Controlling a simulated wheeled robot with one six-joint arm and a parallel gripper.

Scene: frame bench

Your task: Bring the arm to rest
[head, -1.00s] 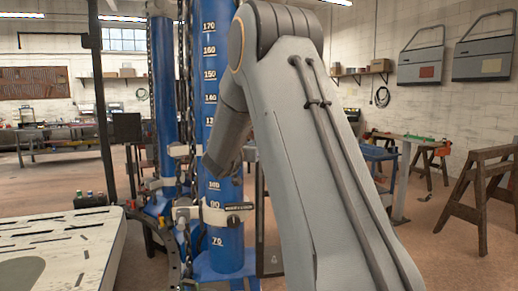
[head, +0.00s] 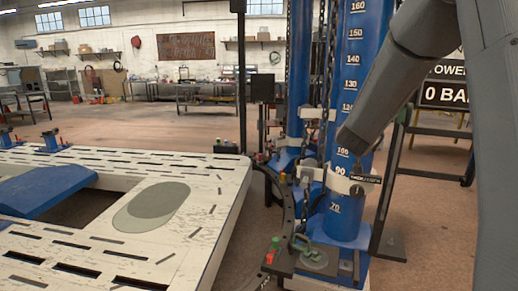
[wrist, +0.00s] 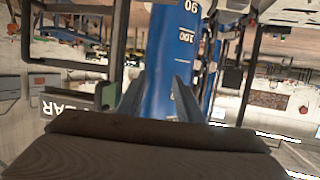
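My arm (head: 400,75) enters the head view from the right, and a grey link slants down left to end in front of a blue column with white height marks (head: 349,200). My gripper's fingers do not show clearly there. In the wrist view my gripper (wrist: 157,92) has two grey fingers standing apart, with nothing seen held between them. The blue column (wrist: 172,50) shows behind and between the fingers, and I cannot tell how far off it is. A dark brown surface fills the bottom of the wrist view.
A pale slotted frame bench (head: 215,185) fills the left of the head view. A second blue column (head: 299,70) stands behind the first. A dark-framed sign (head: 445,95) is at the right, partly behind my arm. Open floor (head: 130,118) lies beyond the bench.

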